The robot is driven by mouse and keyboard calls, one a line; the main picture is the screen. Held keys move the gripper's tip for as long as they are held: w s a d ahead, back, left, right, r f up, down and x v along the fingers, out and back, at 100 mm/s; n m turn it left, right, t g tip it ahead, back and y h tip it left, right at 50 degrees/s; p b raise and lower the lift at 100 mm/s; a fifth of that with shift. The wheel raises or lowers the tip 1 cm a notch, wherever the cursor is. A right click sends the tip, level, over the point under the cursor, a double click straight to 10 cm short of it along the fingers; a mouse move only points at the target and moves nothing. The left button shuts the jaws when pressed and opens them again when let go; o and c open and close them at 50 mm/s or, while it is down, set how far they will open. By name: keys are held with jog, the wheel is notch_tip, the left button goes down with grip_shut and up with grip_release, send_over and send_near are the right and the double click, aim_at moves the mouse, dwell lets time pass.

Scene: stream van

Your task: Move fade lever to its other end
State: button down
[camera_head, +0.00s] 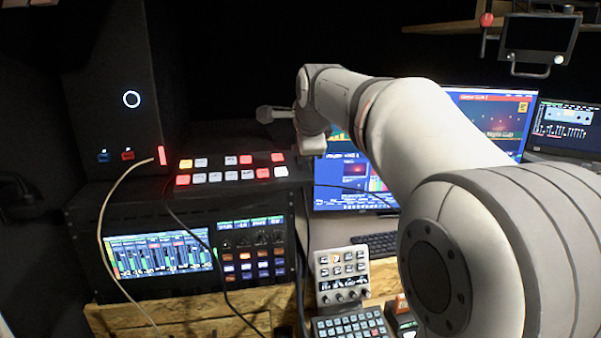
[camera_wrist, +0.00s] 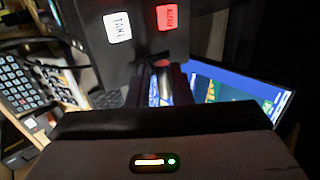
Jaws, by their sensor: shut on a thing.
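The switcher panel (camera_head: 230,170) sits on top of the rack, with two rows of lit white, red and yellow buttons. In the wrist view its white TAKE button (camera_wrist: 118,27) and red AUTO button (camera_wrist: 167,17) show close up. My gripper (camera_head: 312,146) is at the panel's right end, beside these buttons. In the wrist view my gripper (camera_wrist: 160,84) is shut on the fade lever, which is mostly hidden between the dark fingers and behind the gripper body. I cannot tell which end of its travel the lever is at.
A monitor (camera_head: 350,185) stands right behind my gripper. A laptop (camera_head: 565,130) is at the far right. A small control box (camera_head: 342,272) and a keypad (camera_head: 350,326) lie on the wooden desk below. Loose cables hang across the rack front (camera_head: 160,255).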

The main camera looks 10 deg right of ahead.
jog(key=t+b, duration=0.1)
jog(key=b, duration=0.3)
jog(key=s+f+t+b, duration=0.1)
jog(key=t+b, duration=0.1)
jog(key=b, duration=0.2)
jog(key=shift+s+f+b, duration=0.2)
jog(key=shift+b, duration=0.2)
jog(key=t+b, duration=0.1)
jog(key=b, duration=0.1)
jog(key=t+b, duration=0.1)
jog(key=b, duration=0.1)
jog(key=shift+s+b, duration=0.35)
jog(key=shift+b, duration=0.05)
jog(key=shift+t+b, duration=0.3)
jog(key=shift+t, duration=0.1)
jog(key=c, duration=1.4)
grip_release()
jog(key=shift+w+f, duration=0.1)
jog(key=shift+f, duration=0.05)
jog(key=shift+o, duration=0.5)
jog(key=shift+f, duration=0.15)
